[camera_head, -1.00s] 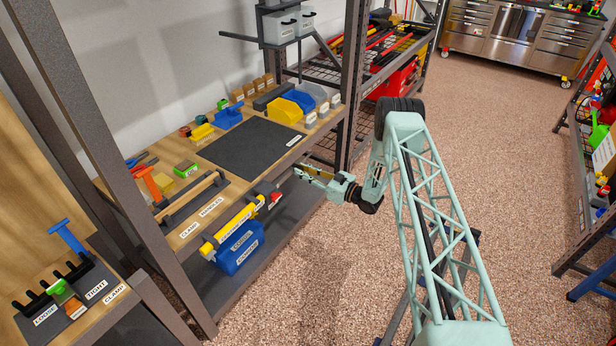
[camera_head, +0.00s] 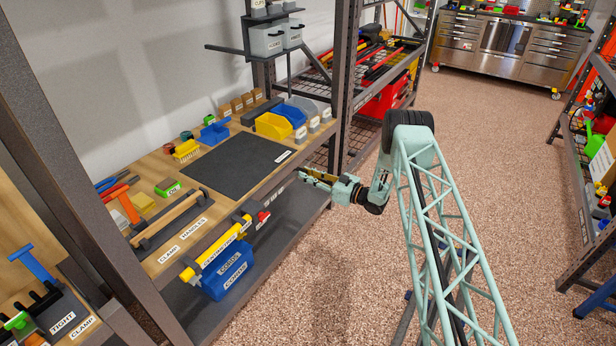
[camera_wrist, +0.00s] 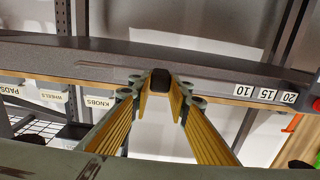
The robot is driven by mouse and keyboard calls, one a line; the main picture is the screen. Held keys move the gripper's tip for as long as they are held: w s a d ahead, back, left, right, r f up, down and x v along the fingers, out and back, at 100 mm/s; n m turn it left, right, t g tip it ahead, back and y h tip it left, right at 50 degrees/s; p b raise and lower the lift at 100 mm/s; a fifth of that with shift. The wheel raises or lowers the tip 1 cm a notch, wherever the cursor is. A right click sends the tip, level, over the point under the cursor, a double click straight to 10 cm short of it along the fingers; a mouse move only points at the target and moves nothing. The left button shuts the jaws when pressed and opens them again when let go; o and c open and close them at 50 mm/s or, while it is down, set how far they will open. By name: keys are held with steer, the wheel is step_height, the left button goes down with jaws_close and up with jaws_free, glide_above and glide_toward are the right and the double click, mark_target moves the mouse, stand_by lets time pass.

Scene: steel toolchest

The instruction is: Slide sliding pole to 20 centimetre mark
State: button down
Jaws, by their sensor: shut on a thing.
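My gripper (camera_wrist: 160,90) has its yellow fingers shut around a small black block (camera_wrist: 160,79) in the wrist view. The block looks like the end of the sliding pole, but the rest of it is hidden. It sits in front of a dark grey rail (camera_wrist: 75,57) running across the picture.
The wooden shelf (camera_head: 165,265) carries a black mat (camera_head: 238,163), bins and tools. A yellow tube (camera_head: 215,250) and a blue box (camera_head: 228,272) are at its front. A shelf upright (camera_head: 342,90) stands just behind my gripper. The floor to the right is open.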

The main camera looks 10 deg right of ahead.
steer(key=c, duration=2.4)
jaws_free()
steer(key=shift+s+d, duration=0.1)
steer(key=shift+s, duration=0.05)
steer(key=shift+v, duration=5.85)
steer(key=shift+r, duration=0.1)
